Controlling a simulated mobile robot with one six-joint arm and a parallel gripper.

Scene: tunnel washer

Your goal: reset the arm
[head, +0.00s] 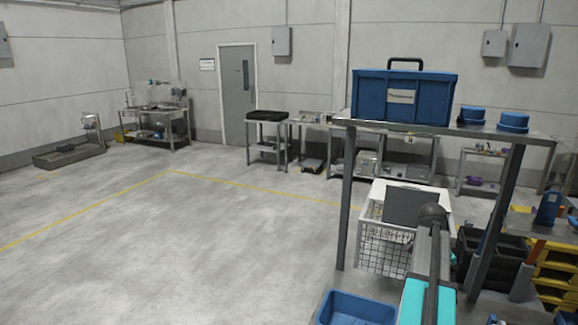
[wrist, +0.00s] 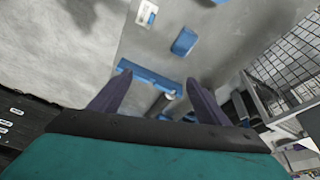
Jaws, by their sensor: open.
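My gripper (wrist: 158,82) shows in the wrist view with its two dark fingers spread wide apart and nothing between them. Beyond the fingers are a grey surface, a blue bar (wrist: 150,78) and a blue block (wrist: 184,42); I cannot tell what they belong to. In the head view my arm, teal and grey with a dark rounded joint, rises at the lower right in front of the white wire basket (head: 385,248). My gripper cannot be made out in the head view.
A steel shelf (head: 545,137) beside my arm bears a blue toolbox (head: 372,98) and two blue round items (head: 513,121). A blue tray (head: 355,309) lies low in front. Black crates (head: 508,245) and yellow bins (head: 555,270) stand right. The floor left is clear.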

